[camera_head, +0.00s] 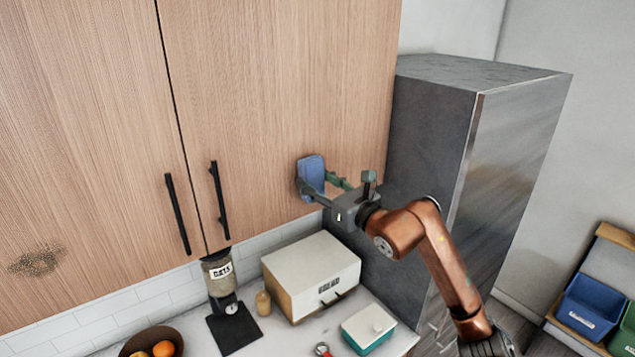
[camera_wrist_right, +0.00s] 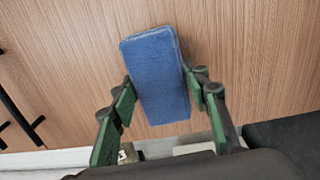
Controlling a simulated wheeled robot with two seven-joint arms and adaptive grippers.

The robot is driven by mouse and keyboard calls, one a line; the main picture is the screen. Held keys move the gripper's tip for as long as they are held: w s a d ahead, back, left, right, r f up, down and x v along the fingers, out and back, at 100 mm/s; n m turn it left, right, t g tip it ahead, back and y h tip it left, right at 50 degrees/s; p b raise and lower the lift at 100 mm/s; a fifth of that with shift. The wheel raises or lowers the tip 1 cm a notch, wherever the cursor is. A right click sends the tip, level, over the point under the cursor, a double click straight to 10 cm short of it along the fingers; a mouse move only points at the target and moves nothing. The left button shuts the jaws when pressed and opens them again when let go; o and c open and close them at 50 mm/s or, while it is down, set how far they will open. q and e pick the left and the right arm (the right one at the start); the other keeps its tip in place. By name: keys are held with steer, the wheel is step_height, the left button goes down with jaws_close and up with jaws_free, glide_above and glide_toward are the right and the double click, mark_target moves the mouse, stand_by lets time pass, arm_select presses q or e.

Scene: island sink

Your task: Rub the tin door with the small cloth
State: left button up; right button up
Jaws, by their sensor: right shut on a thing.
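The small cloth (camera_head: 311,174) is a blue rectangular pad. My right gripper (camera_head: 318,184) is shut on it, with the green-padded fingers on its two sides; the cloth also shows in the right wrist view (camera_wrist_right: 158,75). It is in front of the lower right part of the right wooden cupboard door (camera_head: 285,90). I cannot tell whether it touches the wood. The left wooden door (camera_head: 85,130) has a dark speckled patch (camera_head: 37,262) low on its left side. No door is plainly of tin. My left gripper is not in view.
Black handles (camera_head: 218,200) stick out by the gap between the doors. On the counter below are an oats dispenser (camera_head: 220,280), a bread box (camera_head: 315,272), a teal-and-white box (camera_head: 369,329) and a fruit bowl (camera_head: 133,347). A grey fridge (camera_head: 425,150) stands close on the right.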

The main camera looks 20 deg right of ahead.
mark_target(325, 175)
steer(key=shift+x, duration=0.9)
steer(key=shift+d, duration=0.1)
steer(key=shift+w+d+b, duration=0.2)
steer(key=shift+d+b, duration=0.15)
steer(key=shift+d, duration=0.2)
steer(key=shift+w+d+b, duration=0.15)
steer(key=shift+d, duration=0.45)
steer(key=shift+w+d+b, duration=0.15)
steer(key=shift+d, duration=0.4)
steer(key=shift+w+d, duration=0.4)
steer(key=shift+d, duration=0.45)
steer(key=shift+w+d, duration=0.35)
steer(key=shift+d, duration=0.45)
steer(key=shift+b, duration=0.45)
steer(key=shift+s+a+b, duration=0.35)
steer(key=shift+s+a, duration=0.05)
steer(key=shift+a, duration=0.75)
steer(key=shift+s+a+b, duration=0.35)
steer(key=shift+s+a, duration=0.1)
steer(key=shift+a, duration=0.7)
steer(key=shift+s+a+b, duration=0.35)
steer(key=shift+s+a, duration=0.05)
steer(key=shift+a, duration=0.75)
